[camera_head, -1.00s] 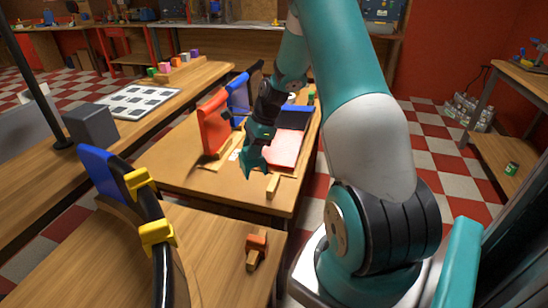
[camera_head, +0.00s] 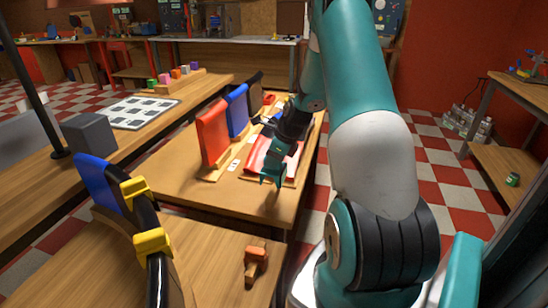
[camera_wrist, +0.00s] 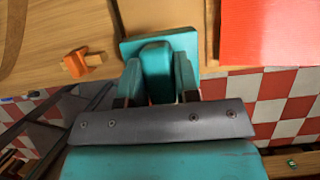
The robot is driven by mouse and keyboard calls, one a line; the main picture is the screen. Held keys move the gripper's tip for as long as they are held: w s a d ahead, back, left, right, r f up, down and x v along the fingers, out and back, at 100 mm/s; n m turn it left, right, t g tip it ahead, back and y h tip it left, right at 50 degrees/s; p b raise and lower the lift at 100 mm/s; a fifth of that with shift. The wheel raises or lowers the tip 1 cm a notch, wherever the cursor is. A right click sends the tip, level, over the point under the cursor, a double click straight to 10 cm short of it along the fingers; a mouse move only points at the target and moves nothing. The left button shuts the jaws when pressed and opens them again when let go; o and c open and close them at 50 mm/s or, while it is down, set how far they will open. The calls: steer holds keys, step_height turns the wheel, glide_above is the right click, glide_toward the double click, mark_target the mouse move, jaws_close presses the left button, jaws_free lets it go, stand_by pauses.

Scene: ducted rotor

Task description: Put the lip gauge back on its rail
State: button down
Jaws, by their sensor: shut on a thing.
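My gripper (camera_head: 272,178) is low over the front right part of the middle table, in front of a red panel. In the wrist view its teal jaws (camera_wrist: 158,88) are closed on a dark teal post (camera_wrist: 156,70) with a wide flat teal plate at its far end. This held piece may be the lip gauge, but its colour is close to that of the jaws. In the head view it cannot be told apart from the fingertips. I cannot tell which thing is the gauge's rail. A wooden strip (camera_wrist: 165,16) shows just beyond the plate.
A small orange block on a wooden piece (camera_head: 255,258) lies on the near table (camera_head: 215,235). A black curved ring part with yellow clips (camera_head: 153,243) stands at its left. Red (camera_head: 213,132) and blue (camera_head: 237,110) upright panels stand left of my gripper.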

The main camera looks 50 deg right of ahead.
steer(key=shift+f+b, duration=1.9)
steer(key=shift+f, duration=2.35)
steer(key=shift+f, duration=0.3)
steer(key=c, duration=0.8)
jaws_free()
steer(key=v, duration=1.7)
steer(key=shift+r, duration=0.15)
